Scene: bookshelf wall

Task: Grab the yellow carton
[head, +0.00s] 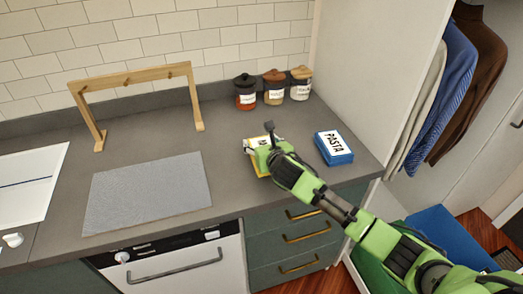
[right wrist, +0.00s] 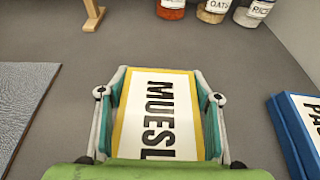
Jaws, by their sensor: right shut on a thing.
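The yellow carton (right wrist: 160,110) has a white label reading "MUESL" in the right wrist view, with the rest hidden by my gripper. It lies on the grey counter, and in the head view the carton (head: 250,144) is mostly covered by my right gripper (head: 265,152). In the right wrist view, the two fingers of my right gripper (right wrist: 160,100) press against the carton's left and right sides, shut on it. My left gripper is in neither view.
A blue carton labelled "PASTA" (head: 334,148) lies just right of the gripper. Several lidded jars (head: 273,92) stand at the back. A wooden rack (head: 135,79) and a grey mat (head: 147,192) are to the left. A white side panel (head: 375,80) bounds the right.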

